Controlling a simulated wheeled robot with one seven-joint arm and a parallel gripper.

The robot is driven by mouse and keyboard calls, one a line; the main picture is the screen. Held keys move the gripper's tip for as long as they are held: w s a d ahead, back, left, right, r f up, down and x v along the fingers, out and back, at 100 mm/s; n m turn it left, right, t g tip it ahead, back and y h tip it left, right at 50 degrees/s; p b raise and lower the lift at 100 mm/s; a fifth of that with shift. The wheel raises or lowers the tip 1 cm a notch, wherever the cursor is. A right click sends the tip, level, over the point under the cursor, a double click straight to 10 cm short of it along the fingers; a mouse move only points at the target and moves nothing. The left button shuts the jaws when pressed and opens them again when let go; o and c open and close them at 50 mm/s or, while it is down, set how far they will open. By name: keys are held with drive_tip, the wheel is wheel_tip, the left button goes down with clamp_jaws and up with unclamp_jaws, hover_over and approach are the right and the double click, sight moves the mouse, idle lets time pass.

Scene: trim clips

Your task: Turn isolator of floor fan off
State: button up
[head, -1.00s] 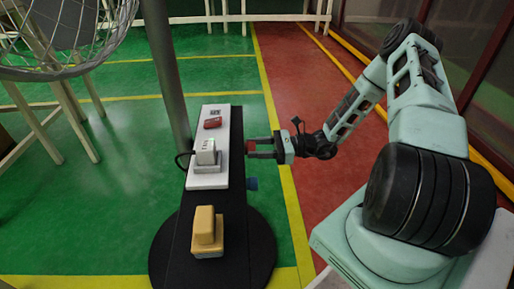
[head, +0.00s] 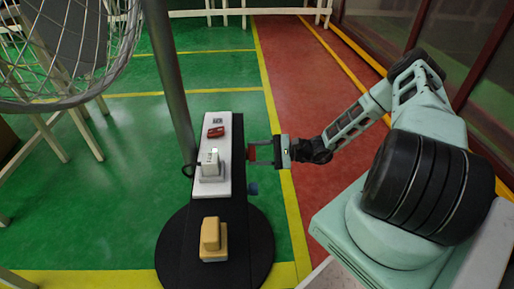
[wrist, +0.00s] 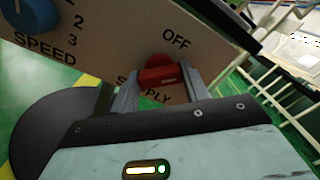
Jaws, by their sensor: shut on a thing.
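The isolator is a red knob (wrist: 158,75) on a beige panel (wrist: 110,45), with "OFF" printed above it and "SUPPLY" below, partly covered by my fingers. Its grip bar lies roughly level in the wrist view, across my jaws. My gripper (wrist: 155,88) is shut on the red knob, one finger at each side. In the head view my gripper (head: 258,152) reaches in from the right to the red knob (head: 252,152) at the stand's right edge. The floor fan's wire cage (head: 75,60) is at upper left on a grey pole (head: 168,75).
A blue speed knob (wrist: 32,14) sits on the same panel, left of the isolator. A white block (head: 209,162), a small red part (head: 216,132) and a yellow block (head: 212,236) sit on the stand's top.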

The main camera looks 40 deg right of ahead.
drive_tip(key=shift+n+p, duration=2.25)
drive_tip(key=shift+n, duration=2.45)
drive_tip(key=shift+f, duration=0.1)
drive_tip(key=o, duration=1)
drive_tip(key=shift+s+d, duration=0.1)
drive_tip(key=shift+d, duration=0.05)
drive_tip(key=p+v, duration=0.1)
drive_tip(key=v, duration=1.6)
drive_tip(key=shift+s+d, duration=0.1)
drive_tip(key=shift+s, duration=0.05)
